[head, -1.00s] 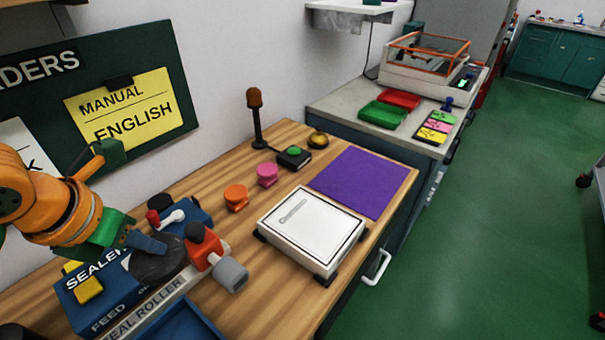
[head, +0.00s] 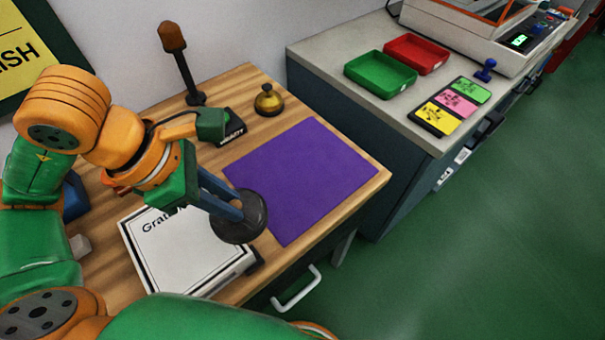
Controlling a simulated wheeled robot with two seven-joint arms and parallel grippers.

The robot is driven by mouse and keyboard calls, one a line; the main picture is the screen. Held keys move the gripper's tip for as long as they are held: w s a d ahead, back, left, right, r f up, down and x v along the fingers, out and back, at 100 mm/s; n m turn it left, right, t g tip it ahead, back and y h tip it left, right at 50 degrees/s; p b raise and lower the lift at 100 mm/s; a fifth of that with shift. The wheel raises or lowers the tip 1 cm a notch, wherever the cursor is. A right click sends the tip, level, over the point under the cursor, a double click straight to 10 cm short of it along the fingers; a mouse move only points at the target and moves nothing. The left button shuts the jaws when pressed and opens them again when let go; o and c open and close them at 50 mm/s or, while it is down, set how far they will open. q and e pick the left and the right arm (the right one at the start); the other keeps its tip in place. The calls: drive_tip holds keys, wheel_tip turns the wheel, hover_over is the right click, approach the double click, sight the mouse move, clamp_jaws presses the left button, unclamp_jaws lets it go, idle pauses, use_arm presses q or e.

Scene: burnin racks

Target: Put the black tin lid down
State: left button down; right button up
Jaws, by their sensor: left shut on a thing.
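The black tin lid (head: 243,222) is a dark round disc in the head view. My left gripper (head: 232,207) is shut on it by its edge. My right gripper is not in view.
A brass bell (head: 268,101) and a brown-topped post (head: 182,62) stand behind the mat. A grey counter to the right holds a green tray (head: 380,82), a red tray (head: 416,54) and coloured cards (head: 449,106). Most of the purple mat is bare.

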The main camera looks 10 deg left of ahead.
use_arm(q)
drive_tip(key=shift+w+d+r+p, duration=0.2)
drive_tip(key=shift+w+r+p, duration=0.1)
drive_tip(key=shift+w+p, duration=0.6)
drive_tip(key=w+d+f, duration=0.1)
drive_tip(key=w+f, duration=0.2)
drive_tip(key=w+d+f, duration=0.1)
drive_tip(key=w+f, duration=0.2)
drive_tip(key=w+f+p, duration=0.1)
drive_tip(key=w+f, duration=0.2)
drive_tip(key=shift+w+d, duration=0.1)
drive_tip(key=shift+d, duration=0.3)
drive_tip(key=f, duration=0.1)
drive_tip(key=f+p, duration=0.1)
drive_tip(key=f, duration=0.1)
drive_tip(key=shift+w+f, duration=0.2)
drive_tip(key=shift+f, duration=0.4)
drive_tip(key=c, duration=0.7)
unclamp_jaws()
drive_tip(key=shift+r, duration=0.35)
drive_tip(key=v, duration=1.1)
drive_tip(key=shift+s+a+r, duration=0.1)
drive_tip(key=shift+r, duration=0.3)
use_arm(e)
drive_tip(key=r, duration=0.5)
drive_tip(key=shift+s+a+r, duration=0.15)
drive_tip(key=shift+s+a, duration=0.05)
